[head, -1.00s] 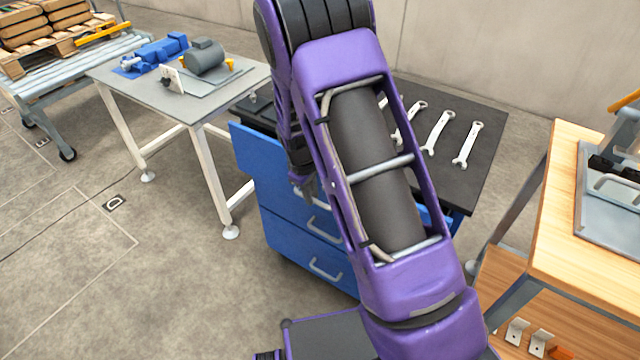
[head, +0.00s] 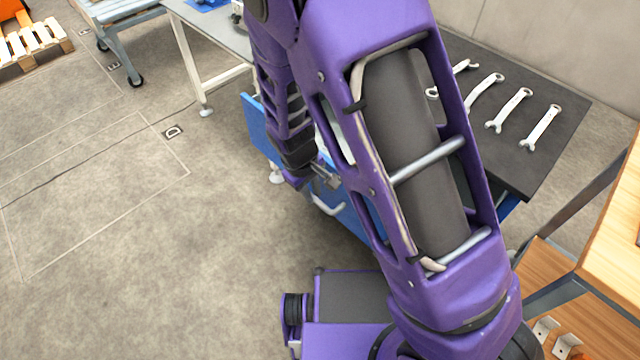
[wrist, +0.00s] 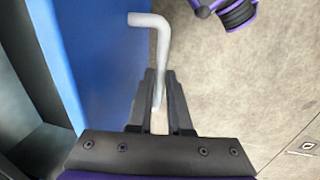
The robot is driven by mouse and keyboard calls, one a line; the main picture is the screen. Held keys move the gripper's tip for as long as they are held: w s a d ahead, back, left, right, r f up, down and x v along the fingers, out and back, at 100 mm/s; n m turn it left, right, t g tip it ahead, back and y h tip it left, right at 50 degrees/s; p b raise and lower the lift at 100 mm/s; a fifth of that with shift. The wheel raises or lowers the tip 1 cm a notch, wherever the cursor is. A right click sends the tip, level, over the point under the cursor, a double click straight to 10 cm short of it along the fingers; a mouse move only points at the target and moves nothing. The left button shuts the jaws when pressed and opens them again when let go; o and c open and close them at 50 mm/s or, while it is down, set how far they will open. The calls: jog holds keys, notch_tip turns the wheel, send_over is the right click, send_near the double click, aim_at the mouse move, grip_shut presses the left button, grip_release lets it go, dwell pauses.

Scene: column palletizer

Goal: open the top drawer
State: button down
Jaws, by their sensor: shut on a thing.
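The blue drawer cabinet (head: 262,130) stands behind my arm, which hides much of it. In the wrist view the top drawer's blue front (wrist: 110,75) runs along the left. Its upper edge and a dark space behind it show, so the drawer stands at least partly out. A grey bent bar handle (wrist: 150,20) sticks out from the front. My gripper (wrist: 160,85) is shut on this handle, with the bar between its two fingers. In the head view my gripper (head: 325,177) is at the cabinet front, above a lower drawer's handle (head: 328,206).
Several wrenches (head: 510,110) lie on the cabinet's black top (head: 555,85). A grey table (head: 215,35) stands at the upper left, and a wooden workbench (head: 615,235) at the right. The floor (head: 150,240) in front of the cabinet is clear on the left.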

dwell(0.3)
jog(key=c, duration=0.8)
grip_release()
jog(key=shift+c, duration=0.2)
notch_tip(320, 180, up, 17)
jog(key=s+a+p, duration=0.2)
jog(key=shift+s+a+p, duration=0.2)
jog(key=shift+p, duration=0.1)
jog(key=shift+r, duration=0.1)
